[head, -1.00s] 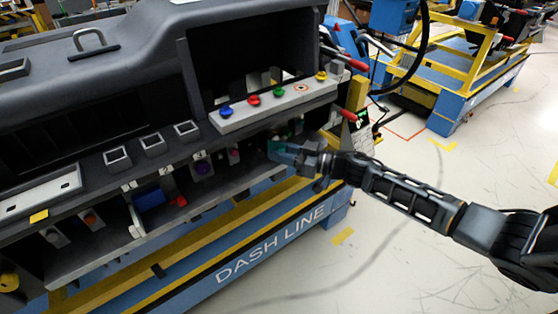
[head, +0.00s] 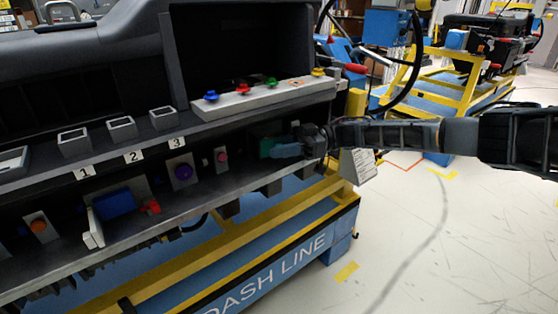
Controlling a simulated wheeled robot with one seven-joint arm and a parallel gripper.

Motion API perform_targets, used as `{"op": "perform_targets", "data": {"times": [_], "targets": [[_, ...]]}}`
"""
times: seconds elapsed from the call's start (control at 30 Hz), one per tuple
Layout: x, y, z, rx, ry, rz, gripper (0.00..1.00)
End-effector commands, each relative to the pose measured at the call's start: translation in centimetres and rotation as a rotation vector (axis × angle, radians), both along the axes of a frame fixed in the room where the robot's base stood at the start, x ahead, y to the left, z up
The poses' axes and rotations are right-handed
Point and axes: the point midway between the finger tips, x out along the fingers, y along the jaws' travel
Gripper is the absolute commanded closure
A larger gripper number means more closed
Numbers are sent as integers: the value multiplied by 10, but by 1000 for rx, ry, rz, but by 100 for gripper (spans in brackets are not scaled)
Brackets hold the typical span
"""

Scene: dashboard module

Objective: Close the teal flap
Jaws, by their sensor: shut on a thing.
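The teal flap (head: 266,147) shows as a small teal patch near the right end of the lower recess of the dashboard module. My gripper (head: 284,151) reaches in from the right and is shut on the flap. The fingers and the dark wrist hide much of the flap and its hinge side. I cannot tell its exact angle.
A grey ledge (head: 250,103) with several coloured knobs juts out above my gripper. Left in the recess are a pink knob (head: 222,156), a purple knob (head: 183,172) and a blue block (head: 115,203). Open floor (head: 430,240) lies to the right.

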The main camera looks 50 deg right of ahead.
Motion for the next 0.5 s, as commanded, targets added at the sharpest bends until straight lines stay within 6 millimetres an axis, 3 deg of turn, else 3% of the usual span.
{"op": "perform_targets", "data": {"times": [0.5], "targets": [[0, -2, -2, -3, 3, 39, 99]]}}
